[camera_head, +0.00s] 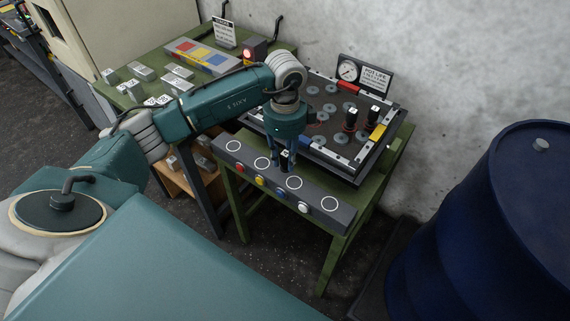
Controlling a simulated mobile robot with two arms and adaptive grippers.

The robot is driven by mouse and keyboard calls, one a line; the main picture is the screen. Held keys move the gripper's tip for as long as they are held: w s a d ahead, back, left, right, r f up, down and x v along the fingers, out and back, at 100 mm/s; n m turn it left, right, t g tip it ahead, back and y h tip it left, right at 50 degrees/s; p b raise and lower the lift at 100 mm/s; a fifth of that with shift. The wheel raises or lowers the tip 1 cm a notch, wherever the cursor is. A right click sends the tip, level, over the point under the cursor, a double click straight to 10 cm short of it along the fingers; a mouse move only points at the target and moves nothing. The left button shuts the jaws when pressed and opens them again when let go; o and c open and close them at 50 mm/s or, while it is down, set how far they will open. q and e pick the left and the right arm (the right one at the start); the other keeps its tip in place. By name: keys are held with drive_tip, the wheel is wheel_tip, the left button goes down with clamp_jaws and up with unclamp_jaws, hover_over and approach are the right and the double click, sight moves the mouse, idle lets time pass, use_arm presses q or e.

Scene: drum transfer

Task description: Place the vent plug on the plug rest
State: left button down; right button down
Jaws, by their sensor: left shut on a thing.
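My left gripper (281,163) points down at the front edge of the green table, over the long dark grey block with white rings. It is shut on a small black plug (285,155) with a pale mark on top. The fingers partly hide the plug, and I cannot tell whether its base touches the block. The block (325,200) shows several white rings on top and coloured buttons along its front. I cannot tell for sure which part is the plug rest. My right gripper is not in view.
Behind the block, a framed tray (391,138) holds several grey discs and two black plugs (351,118). A gauge (348,71) and a sign stand at its back. A blue drum (500,230) stands at right. Another green table (135,62) with small blocks is at left.

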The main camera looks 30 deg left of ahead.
sight(285, 167)
use_arm(q)
wheel_tip(285, 167, down, 4)
drive_tip(key=shift+s+r+p, duration=0.1)
drive_tip(key=shift+r+p, duration=0.1)
drive_tip(key=shift+p, duration=0.15)
drive_tip(key=shift+f, duration=0.15)
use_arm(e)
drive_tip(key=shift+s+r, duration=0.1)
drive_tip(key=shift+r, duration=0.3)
use_arm(q)
drive_tip(key=shift+f, duration=0.1)
drive_tip(key=shift+f, duration=0.1)
drive_tip(key=c, duration=1.5)
unclamp_jaws()
drive_tip(key=shift+c, duration=0.2)
drive_tip(key=shift+o, duration=0.7)
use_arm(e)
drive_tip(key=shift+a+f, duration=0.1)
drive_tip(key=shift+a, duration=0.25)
